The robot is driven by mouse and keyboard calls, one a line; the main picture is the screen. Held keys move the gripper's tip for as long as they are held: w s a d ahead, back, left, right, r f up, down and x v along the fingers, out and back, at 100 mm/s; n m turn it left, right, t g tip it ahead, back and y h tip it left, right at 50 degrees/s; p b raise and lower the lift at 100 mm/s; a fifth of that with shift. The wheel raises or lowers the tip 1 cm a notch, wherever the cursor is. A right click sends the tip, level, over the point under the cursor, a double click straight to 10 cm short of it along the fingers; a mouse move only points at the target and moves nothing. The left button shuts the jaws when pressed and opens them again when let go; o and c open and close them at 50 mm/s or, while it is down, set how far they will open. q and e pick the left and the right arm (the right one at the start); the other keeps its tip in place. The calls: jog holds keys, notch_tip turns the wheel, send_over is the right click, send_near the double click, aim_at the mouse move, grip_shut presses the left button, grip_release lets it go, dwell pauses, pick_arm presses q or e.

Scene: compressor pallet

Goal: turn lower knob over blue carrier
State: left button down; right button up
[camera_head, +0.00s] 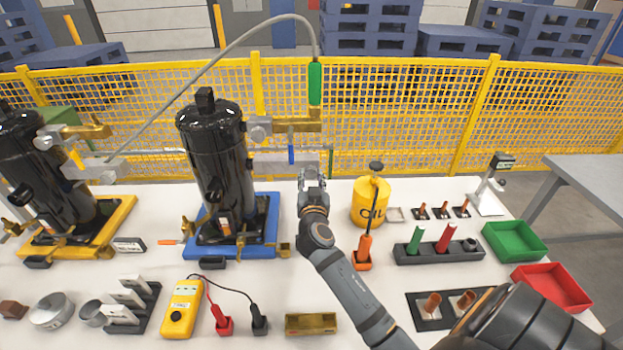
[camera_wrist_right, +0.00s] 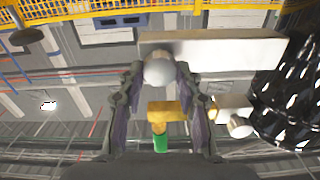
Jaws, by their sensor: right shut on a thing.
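The blue carrier (camera_head: 262,212) holds an upright black compressor (camera_head: 218,160). A grey block (camera_head: 285,162) sticks out from the compressor's right side, below a brass fitting (camera_head: 296,125). My right gripper (camera_head: 312,176) is at the outer end of that grey block. In the right wrist view the round grey lower knob (camera_wrist_right: 158,68) sits between the fingertips of my right gripper (camera_wrist_right: 159,72), in front of the pale block (camera_wrist_right: 225,52). The fingers are shut on it. In the head view the gripper hides the knob. My left gripper is not in view.
A yellow oil can (camera_head: 368,205) stands right of my right gripper. A hose with a green grip (camera_head: 315,83) hangs above the block. A second compressor stands on a yellow carrier (camera_head: 110,228) at left. A yellow meter (camera_head: 182,310) and green bin (camera_head: 516,240) are on the table.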

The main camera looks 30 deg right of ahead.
jog(key=n, duration=0.2)
jog(key=shift+n, duration=0.4)
jog(key=n, duration=0.3)
jog(key=shift+n, duration=0.3)
jog(key=n+p, duration=0.1)
jog(key=n, duration=0.2)
jog(key=shift+a+r+n, duration=0.1)
jog(key=shift+n, duration=0.2)
jog(key=n+p, duration=0.1)
jog(key=n, duration=0.2)
jog(key=shift+n, duration=0.4)
jog(key=n+p, duration=0.2)
jog(key=n, duration=0.1)
jog(key=shift+n, duration=0.3)
jog(key=n+p, duration=0.1)
jog(key=n, duration=0.2)
jog(key=shift+n+p, duration=0.3)
jog(key=n+p, duration=0.2)
jog(key=n, duration=0.2)
jog(key=shift+f+n+p, duration=0.2)
jog(key=shift+n+p, duration=0.3)
jog(key=shift+n, duration=1.2)
